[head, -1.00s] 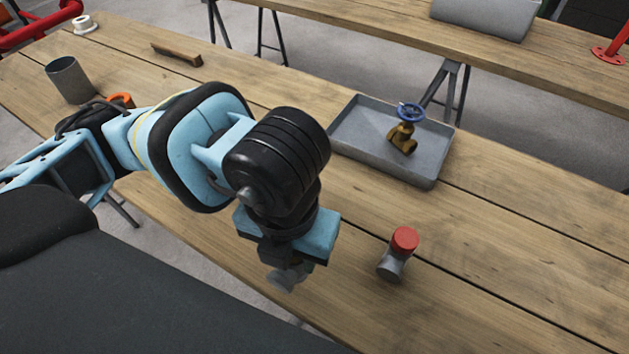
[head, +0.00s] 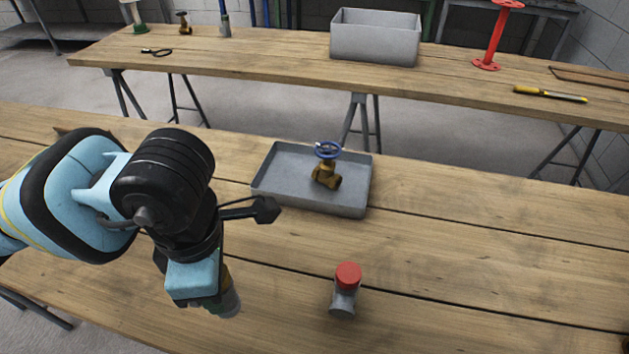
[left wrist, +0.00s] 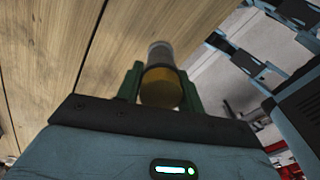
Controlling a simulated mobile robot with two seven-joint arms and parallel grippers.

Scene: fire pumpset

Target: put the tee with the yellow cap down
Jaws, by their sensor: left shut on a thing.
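My left gripper (head: 220,297) is over the near bench at left centre in the head view. In the left wrist view its two green fingers (left wrist: 160,75) are shut on the tee with the yellow cap. The yellow cap (left wrist: 160,90) faces the palm and the grey pipe end (left wrist: 160,51) points away. My right gripper is in neither view.
A red-capped grey tee (head: 345,290) stands on the near bench (head: 450,290) to the right of the gripper. A grey tray (head: 283,193) with a brass valve (head: 326,172) lies behind. Bare wood lies around the red-capped tee. A far bench (head: 270,68) holds a grey bin (head: 374,38).

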